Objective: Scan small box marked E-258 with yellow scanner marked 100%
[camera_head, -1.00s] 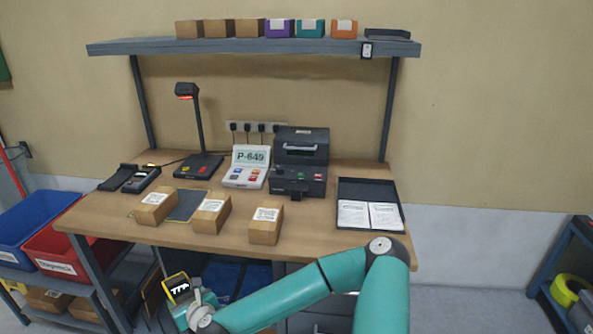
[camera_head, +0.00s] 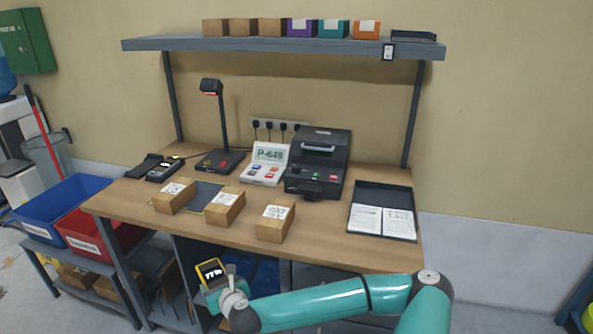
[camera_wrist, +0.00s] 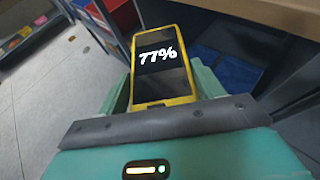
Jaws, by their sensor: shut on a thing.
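My gripper (camera_head: 213,285) is shut on a yellow scanner (camera_head: 209,268) with a dark screen, held low in front of the table's left part, below the tabletop. In the wrist view the yellow scanner (camera_wrist: 162,65) stands between the jaws, and its screen reads 77%, not 100%. Three small brown boxes with white labels stand on the table: left box (camera_head: 168,202), middle box (camera_head: 220,213) and right box (camera_head: 270,230). Their labels are too small to read, so I cannot tell which is E-258. No scanner marked 100% is readable.
The wooden table (camera_head: 325,246) also holds a dark handheld device (camera_head: 164,170), a stand with a red light (camera_head: 224,125), a P-649 display (camera_head: 266,165), a black machine (camera_head: 318,160) and a black tray (camera_head: 384,196). Blue (camera_head: 62,202) and red (camera_head: 90,237) bins are at left.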

